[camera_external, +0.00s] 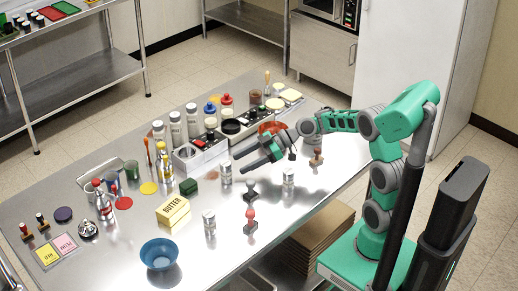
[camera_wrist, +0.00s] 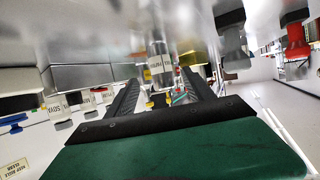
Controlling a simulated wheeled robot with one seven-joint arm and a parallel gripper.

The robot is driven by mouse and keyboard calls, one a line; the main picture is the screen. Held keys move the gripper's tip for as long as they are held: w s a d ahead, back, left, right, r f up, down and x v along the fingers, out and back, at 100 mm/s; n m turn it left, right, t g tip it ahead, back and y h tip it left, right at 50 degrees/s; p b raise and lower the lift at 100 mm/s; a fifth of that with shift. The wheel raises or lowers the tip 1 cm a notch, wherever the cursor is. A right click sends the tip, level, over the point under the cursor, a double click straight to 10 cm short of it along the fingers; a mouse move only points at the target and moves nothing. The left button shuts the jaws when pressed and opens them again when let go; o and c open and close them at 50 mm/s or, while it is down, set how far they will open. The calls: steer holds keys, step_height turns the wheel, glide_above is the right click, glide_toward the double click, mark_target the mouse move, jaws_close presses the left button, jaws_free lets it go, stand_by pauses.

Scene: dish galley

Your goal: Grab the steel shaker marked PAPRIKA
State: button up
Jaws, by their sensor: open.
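Three steel shakers stand upright on the steel counter in the external view: one left of my gripper (camera_external: 225,174), one to the right (camera_external: 288,181) and one nearer the front (camera_external: 209,223). Their labels are too small to read there. My gripper (camera_external: 241,162) is open and empty, low over the counter and pointing left. In the wrist view, which looks upside down, a steel shaker (camera_wrist: 157,58) with a white label stands ahead between the open fingers (camera_wrist: 162,88), apart from them. Its lettering is too blurred to read surely as PAPRIKA.
The yellow butter box (camera_external: 173,212) and blue bowl (camera_external: 159,254) are to the left. A steel bin (camera_external: 187,160) and labelled bottles stand behind.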

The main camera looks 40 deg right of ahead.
mark_target(227, 171)
steer(key=x, duration=0.7)
steer(key=shift+a+f+p, duration=0.15)
steer(key=shift+p, duration=0.2)
jaws_close()
